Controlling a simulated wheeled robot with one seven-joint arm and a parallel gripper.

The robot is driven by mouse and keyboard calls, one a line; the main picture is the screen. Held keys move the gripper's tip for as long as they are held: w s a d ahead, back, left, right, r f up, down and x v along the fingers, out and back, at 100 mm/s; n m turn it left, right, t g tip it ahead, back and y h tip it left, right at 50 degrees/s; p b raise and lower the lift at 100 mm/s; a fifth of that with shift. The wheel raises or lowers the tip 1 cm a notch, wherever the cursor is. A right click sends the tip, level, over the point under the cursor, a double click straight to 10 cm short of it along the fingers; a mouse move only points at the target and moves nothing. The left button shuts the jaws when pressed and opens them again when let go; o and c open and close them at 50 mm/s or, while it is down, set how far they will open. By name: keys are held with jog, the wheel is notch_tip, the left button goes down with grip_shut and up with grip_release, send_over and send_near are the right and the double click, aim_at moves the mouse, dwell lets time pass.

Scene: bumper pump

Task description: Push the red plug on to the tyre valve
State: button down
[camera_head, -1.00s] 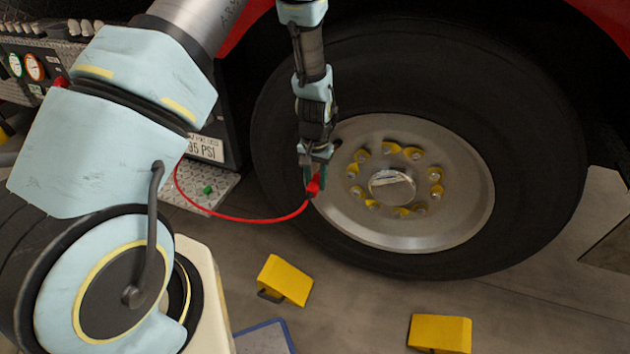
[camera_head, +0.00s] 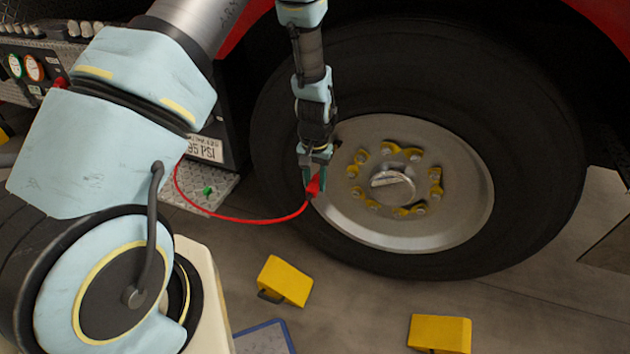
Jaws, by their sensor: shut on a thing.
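My gripper (camera_head: 315,186) is shut on the red plug (camera_head: 314,187), in front of the left edge of the wheel rim (camera_head: 345,215). A red hose (camera_head: 245,219) runs from the plug, sagging left toward the vehicle's side. The big black tyre (camera_head: 510,110) stands upright on the floor around the grey rim. I cannot make out the tyre valve; the gripper and plug cover part of the rim's left edge. Whether the plug touches the valve cannot be told.
Two yellow wheel chocks (camera_head: 286,281) and (camera_head: 440,333) lie on the floor in front of the tyre. A small green piece (camera_head: 208,190) lies on the metal step (camera_head: 205,200). A panel with gauges (camera_head: 34,67) is at upper left. The hub has yellow nut markers (camera_head: 435,173).

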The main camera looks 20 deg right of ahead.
jog(key=shift+w+d, duration=0.25)
dwell(0.4)
jog(key=shift+c, duration=2.2)
grip_release()
notch_tip(320, 180, up, 11)
jog(key=b, duration=0.1)
jog(key=w+a+r+n+p, duration=0.1)
jog(key=a+r+n, duration=0.1)
jog(key=a+r, duration=0.55)
jog(key=w+a+r+n+p, duration=0.15)
jog(key=a+r, duration=0.25)
jog(key=a, duration=0.6)
jog(key=s+a+r+n, duration=0.2)
jog(key=s+a, duration=0.1)
jog(key=a, duration=0.4)
jog(key=s+a+r+n+t, duration=0.1)
jog(key=s+a+r+n, duration=0.1)
jog(key=a, duration=0.4)
jog(key=s+r, duration=0.1)
jog(key=s, duration=0.1)
jog(key=shift+s+a+r+t+p, duration=0.2)
jog(key=shift+s+a+t+p, duration=0.1)
jog(key=shift+a+p, duration=0.05)
